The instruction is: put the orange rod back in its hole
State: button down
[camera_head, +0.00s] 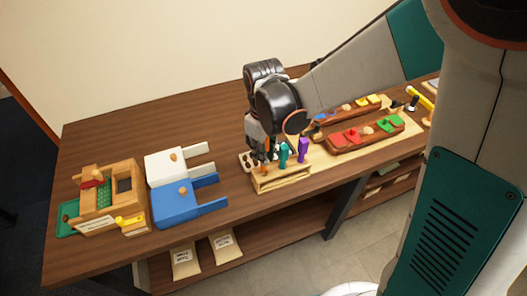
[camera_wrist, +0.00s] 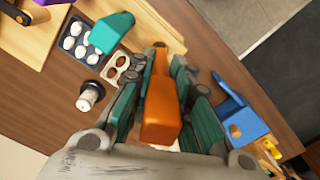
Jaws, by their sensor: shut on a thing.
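My gripper (camera_head: 262,150) is shut on the orange rod (camera_wrist: 161,112), which sits between its teal-padded fingers in the wrist view. The rod's thick end is near the wrist camera and its narrow end points at the light wooden rack (camera_head: 281,183). In the head view my gripper is over the rack's left end and mostly hides the rod. I cannot tell whether the rod's tip is in a hole or above it. A teal rod (camera_head: 283,155) and a purple rod (camera_head: 303,149) stand in the rack to the right.
Left of the rack are a blue block (camera_head: 176,203), a white block (camera_head: 170,164) and a wooden box assembly (camera_head: 105,198). Right of it are trays with coloured pieces (camera_head: 366,133). In the wrist view a small dark-and-white knob (camera_wrist: 91,94) stands close beside my gripper.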

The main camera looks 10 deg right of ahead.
jog(key=shift+f, duration=0.2)
jog(key=shift+f+b, duration=2.65)
jog(key=shift+f, duration=0.3)
jog(key=c, duration=1.4)
grip_release()
jog(key=shift+r, duration=0.1)
